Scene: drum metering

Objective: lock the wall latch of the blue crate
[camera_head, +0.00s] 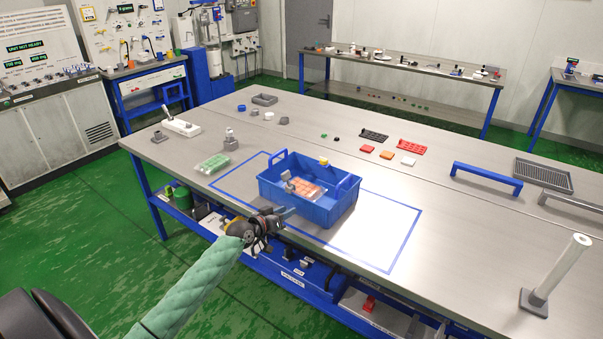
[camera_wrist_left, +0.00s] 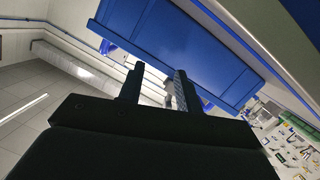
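The blue crate (camera_head: 313,206) stands on the steel table inside a blue outlined rectangle, with orange-topped items (camera_head: 306,190) and a grey fitting in it. A small yellow piece (camera_head: 323,161) shows at its far wall; I cannot tell if this is the latch. My left gripper (camera_head: 286,212) is at the crate's near left side, just outside the wall. In the left wrist view, its two fingers (camera_wrist_left: 157,78) stand apart in front of a blue wall (camera_wrist_left: 180,45). I see nothing clearly held between them. The near wall's latch is not clearly visible. My right gripper is out of view.
A green-topped tray (camera_head: 213,163) lies left of the crate. Red and orange pieces (camera_head: 387,154) lie behind it, with a blue handle bar (camera_head: 487,178) to the right. A white post (camera_head: 556,272) stands front right.

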